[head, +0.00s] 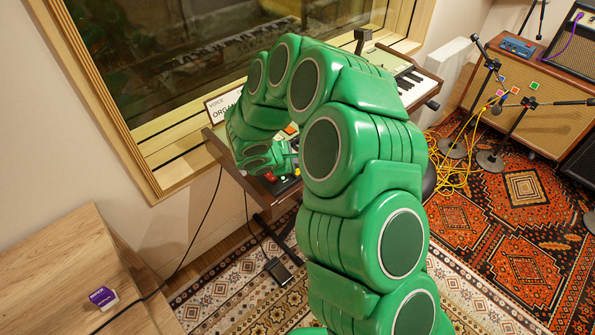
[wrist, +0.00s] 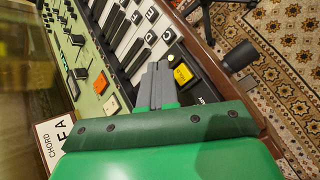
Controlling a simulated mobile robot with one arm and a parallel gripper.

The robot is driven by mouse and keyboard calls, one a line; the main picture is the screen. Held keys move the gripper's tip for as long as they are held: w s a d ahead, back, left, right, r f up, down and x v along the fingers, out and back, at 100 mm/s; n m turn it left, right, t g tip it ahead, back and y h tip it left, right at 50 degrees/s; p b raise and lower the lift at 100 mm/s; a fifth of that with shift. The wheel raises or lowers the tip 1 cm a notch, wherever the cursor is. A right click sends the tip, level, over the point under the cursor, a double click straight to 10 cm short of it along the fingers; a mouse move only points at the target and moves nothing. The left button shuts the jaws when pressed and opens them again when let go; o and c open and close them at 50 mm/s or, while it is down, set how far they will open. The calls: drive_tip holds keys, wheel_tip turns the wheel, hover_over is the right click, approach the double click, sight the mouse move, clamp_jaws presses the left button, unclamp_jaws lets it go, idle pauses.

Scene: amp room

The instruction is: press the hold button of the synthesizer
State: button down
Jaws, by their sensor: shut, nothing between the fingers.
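The synthesizer (head: 411,82) stands below the window, mostly hidden behind my green arm in the head view. The wrist view shows its keys (wrist: 135,38), green panel with sliders (wrist: 80,72), orange button (wrist: 113,104) and a yellow button (wrist: 183,74) with small dark lettering I cannot read clearly. I cannot tell for certain which one is the hold button. My gripper (wrist: 158,68) is shut and empty, its grey fingers over the keyboard end, just left of the yellow button. Whether the fingertips touch anything is unclear.
A card reading "CHORD" (wrist: 60,135) stands at the panel's edge. A wooden desk (head: 50,265) with a purple box (head: 102,297) is at lower left. Microphone stands (head: 490,160), yellow cables (head: 455,135) and an amplifier (head: 545,115) stand to the right. Patterned rugs cover the floor.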

drive_tip(key=shift+r, duration=1.9)
drive_tip(key=c, duration=1.8)
unclamp_jaws()
drive_tip(key=shift+o, duration=1.2)
drive_tip(key=shift+d, duration=0.1)
drive_tip(key=o, duration=1.4)
drive_tip(key=w+d+r+m+g, duration=0.1)
drive_tip(key=d+r+m, duration=0.1)
drive_tip(key=d, duration=0.1)
drive_tip(key=w+d+r+m+g, duration=0.1)
drive_tip(key=d+m+g, duration=0.1)
drive_tip(key=d, duration=0.1)
drive_tip(key=d+r+m+g, duration=0.2)
drive_tip(key=shift+w+d+r, duration=0.35)
drive_tip(key=shift+w+d, duration=0.05)
drive_tip(key=shift+o, duration=0.8)
drive_tip(key=r+m+g+y, duration=0.1)
drive_tip(key=r, duration=0.1)
drive_tip(key=w+r+m+g+y, duration=0.1)
drive_tip(key=m, duration=0.1)
drive_tip(key=shift+w+d+r, duration=0.15)
drive_tip(key=shift+r, duration=0.2)
wheel_tip(320, 180, up, 6)
drive_tip(key=w+a+m+y, duration=0.1)
drive_tip(key=w+a+y, duration=0.1)
drive_tip(key=w+y, duration=0.15)
wheel_tip(320, 180, down, 10)
drive_tip(key=shift+s+a+f, duration=0.15)
drive_tip(key=shift+s, duration=0.2)
